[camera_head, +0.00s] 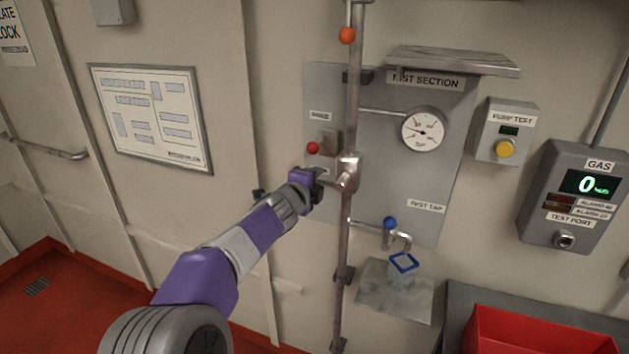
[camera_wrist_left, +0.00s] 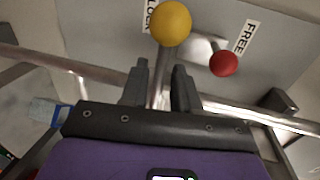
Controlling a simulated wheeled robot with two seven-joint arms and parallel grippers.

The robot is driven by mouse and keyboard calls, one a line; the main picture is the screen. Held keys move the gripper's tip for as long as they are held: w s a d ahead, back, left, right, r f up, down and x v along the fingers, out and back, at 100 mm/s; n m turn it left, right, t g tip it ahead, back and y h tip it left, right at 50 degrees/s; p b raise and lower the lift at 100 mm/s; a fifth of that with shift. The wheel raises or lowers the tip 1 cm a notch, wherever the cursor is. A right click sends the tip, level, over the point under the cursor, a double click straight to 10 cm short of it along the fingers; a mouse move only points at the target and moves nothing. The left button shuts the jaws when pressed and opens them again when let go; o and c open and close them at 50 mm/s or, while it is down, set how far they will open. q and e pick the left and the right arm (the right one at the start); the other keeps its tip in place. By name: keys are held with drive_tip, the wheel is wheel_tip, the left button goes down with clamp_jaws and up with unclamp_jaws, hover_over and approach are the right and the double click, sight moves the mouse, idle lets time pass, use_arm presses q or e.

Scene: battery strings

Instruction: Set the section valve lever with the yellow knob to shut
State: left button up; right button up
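In the left wrist view, the yellow knob (camera_wrist_left: 170,22) stands at the end of a metal lever (camera_wrist_left: 160,82). The lever runs between the two fingers of my left gripper (camera_wrist_left: 161,68), with the knob beyond the fingertips. The fingers look apart, with small gaps beside the lever. In the head view, my left gripper (camera_head: 318,178) is at the valve body (camera_head: 348,170) on the vertical pipe (camera_head: 352,100). The yellow knob is hidden there. My right gripper is not in view.
A red knob (camera_head: 313,148) sits close above my gripper; the left wrist view shows it beside a FREE label (camera_wrist_left: 244,36). An orange knob (camera_head: 347,36) is higher on the pipe. A gauge (camera_head: 423,129), blue-knobbed tap (camera_head: 390,223) and shelf (camera_head: 395,292) are to the right.

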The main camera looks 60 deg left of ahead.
use_arm(q)
drive_tip(key=shift+d, duration=0.1)
drive_tip(key=p+v, duration=0.1)
drive_tip(key=v, duration=0.6)
drive_tip(key=shift+s+p, duration=0.25)
drive_tip(key=shift+p, duration=0.1)
idle(0.3)
